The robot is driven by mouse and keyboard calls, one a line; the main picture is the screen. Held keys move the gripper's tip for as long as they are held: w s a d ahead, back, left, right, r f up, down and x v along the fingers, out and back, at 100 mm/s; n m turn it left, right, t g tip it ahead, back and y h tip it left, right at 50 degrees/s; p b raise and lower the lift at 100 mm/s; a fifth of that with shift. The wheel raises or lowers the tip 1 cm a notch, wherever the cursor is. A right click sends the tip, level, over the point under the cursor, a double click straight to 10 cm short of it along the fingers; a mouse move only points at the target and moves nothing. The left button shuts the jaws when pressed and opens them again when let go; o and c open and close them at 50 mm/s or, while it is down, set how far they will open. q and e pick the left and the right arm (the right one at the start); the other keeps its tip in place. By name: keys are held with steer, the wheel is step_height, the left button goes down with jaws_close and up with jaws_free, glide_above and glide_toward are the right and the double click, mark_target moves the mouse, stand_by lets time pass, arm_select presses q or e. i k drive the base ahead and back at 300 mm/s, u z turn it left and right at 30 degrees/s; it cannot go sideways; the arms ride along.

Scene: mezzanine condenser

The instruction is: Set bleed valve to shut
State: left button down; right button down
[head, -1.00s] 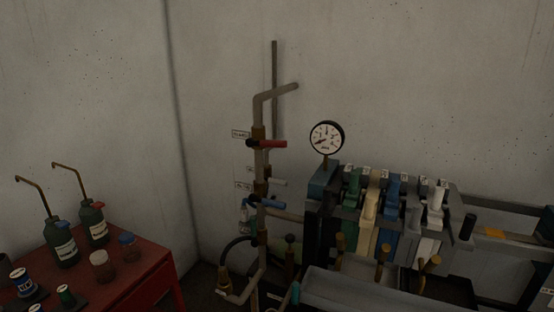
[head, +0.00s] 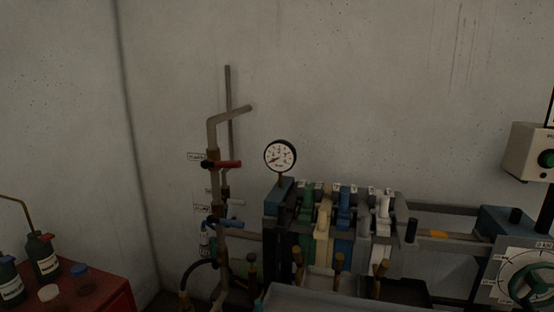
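A vertical pipe stack stands against the wall at left of centre in the head view. It carries a valve with a red lever (head: 229,164), which points right, across the pipe. Below it are a pale grey lever (head: 236,202) and a blue lever (head: 229,223), both also pointing right. Small white labels (head: 197,156) sit left of the levers, too small to read, so I cannot tell which valve is the bleed valve. Neither of my grippers is in view.
A pressure gauge (head: 280,156) stands on a plate-type unit (head: 272,205) with coloured plates, right of the pipes. A red cabinet (head: 110,295) with bottles (head: 44,258) is at lower left. A boxed control (head: 530,150) and a dial (head: 525,278) are at right.

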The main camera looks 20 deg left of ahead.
mark_target(205, 164)
steer(key=z, duration=0.05)
steer(key=i, duration=1)
